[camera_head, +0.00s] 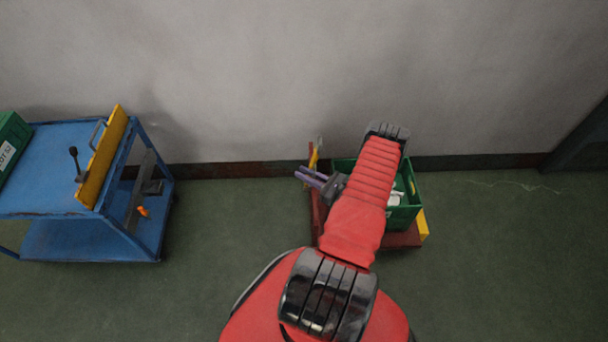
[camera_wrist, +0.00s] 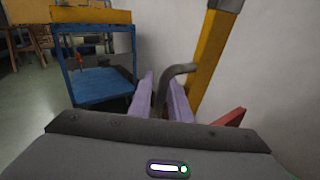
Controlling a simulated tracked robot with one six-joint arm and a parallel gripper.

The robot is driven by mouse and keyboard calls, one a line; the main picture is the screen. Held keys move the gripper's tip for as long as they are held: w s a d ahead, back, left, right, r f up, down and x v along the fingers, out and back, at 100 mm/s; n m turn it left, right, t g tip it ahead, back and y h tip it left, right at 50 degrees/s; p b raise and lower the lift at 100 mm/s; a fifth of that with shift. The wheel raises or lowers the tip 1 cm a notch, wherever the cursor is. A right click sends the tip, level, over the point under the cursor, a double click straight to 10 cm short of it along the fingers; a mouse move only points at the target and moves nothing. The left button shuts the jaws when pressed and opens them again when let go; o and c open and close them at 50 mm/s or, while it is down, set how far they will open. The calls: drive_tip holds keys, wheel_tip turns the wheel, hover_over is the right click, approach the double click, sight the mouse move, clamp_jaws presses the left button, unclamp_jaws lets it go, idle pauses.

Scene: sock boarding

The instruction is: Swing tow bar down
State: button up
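The tow bar (camera_wrist: 212,50) looks like a yellow upright bar with a dark top and a grey curved handle (camera_wrist: 178,72). In the head view the yellow bar (camera_head: 313,157) stands upright at the left end of a red dolly (camera_head: 402,240). My gripper (camera_wrist: 165,88) has two purple fingers, spread apart. In the wrist view the lower end of the curved handle shows in the gap between them, with no clear contact. In the head view my gripper (camera_head: 304,177) points left, near the bar. My arm hides much of the dolly.
A green crate (camera_head: 409,206) with pale items sits on the dolly. A blue cart (camera_head: 85,240) with a yellow panel and a black lever stands at left; it also shows in the wrist view (camera_wrist: 105,85). The grey wall is close behind. Floor between cart and dolly is clear.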

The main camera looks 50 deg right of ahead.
drive_tip(key=shift+w, duration=0.1)
drive_tip(key=shift+c, duration=0.3)
clamp_jaws()
